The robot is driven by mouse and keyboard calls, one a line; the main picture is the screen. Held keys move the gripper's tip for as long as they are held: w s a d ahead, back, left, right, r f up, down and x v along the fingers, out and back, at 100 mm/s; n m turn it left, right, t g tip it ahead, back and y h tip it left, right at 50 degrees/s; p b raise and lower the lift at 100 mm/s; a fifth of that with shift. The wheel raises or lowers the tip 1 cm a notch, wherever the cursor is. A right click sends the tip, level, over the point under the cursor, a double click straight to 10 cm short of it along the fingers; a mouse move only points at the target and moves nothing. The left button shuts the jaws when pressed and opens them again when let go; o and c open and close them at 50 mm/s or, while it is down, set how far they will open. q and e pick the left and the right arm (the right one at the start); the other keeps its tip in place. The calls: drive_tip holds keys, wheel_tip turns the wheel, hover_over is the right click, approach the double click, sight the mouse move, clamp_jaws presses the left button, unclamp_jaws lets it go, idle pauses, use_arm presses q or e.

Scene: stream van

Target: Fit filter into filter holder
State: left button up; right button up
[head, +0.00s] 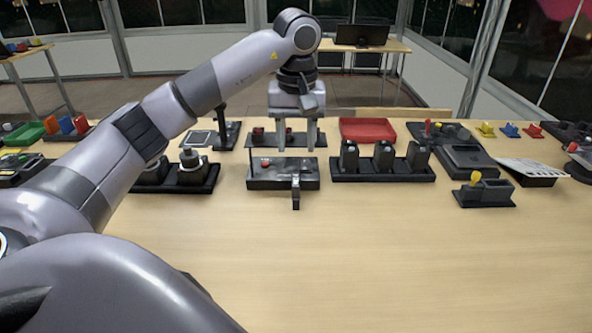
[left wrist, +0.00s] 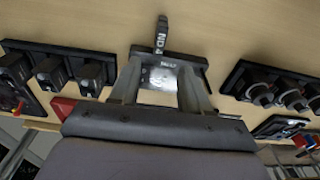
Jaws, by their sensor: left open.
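A dark tab marked ND, which looks like the filter (head: 295,193), sticks out at the near side of a low black box with a grey, shiny top. That box looks like the filter holder (head: 262,184). In the left wrist view the filter's tab (left wrist: 161,36) points away from the box (left wrist: 200,64). I cannot tell how far the filter sits inside it. My left gripper (head: 293,147) points down over the box, open, its two fingers apart with nothing between them. In the left wrist view its fingertips (left wrist: 160,70) straddle the shiny top. My right gripper is not in view.
A black rack with several dark blocks (head: 383,176) stands close on the right. A black tray with round knobs (head: 178,187) stands on the left. A red tray (head: 367,130) lies behind. The front of the table (head: 400,260) is clear.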

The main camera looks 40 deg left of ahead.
sight(296, 180)
use_arm(q)
drive_tip(key=shift+t+y, duration=0.6)
drive_tip(key=shift+t, duration=0.1)
drive_tip(key=f+b, duration=0.5)
drive_tip(key=shift+s+d+f, duration=0.1)
drive_tip(key=shift+s+d, duration=0.1)
drive_tip(key=shift+d, duration=0.1)
drive_tip(key=shift+s+d+f+b, duration=0.1)
drive_tip(key=shift+f+b, duration=0.25)
drive_tip(key=shift+b, duration=0.1)
drive_tip(key=shift+a+x, duration=0.2)
drive_tip(key=shift+x, duration=3.3)
drive_tip(key=shift+r, duration=0.1)
clamp_jaws()
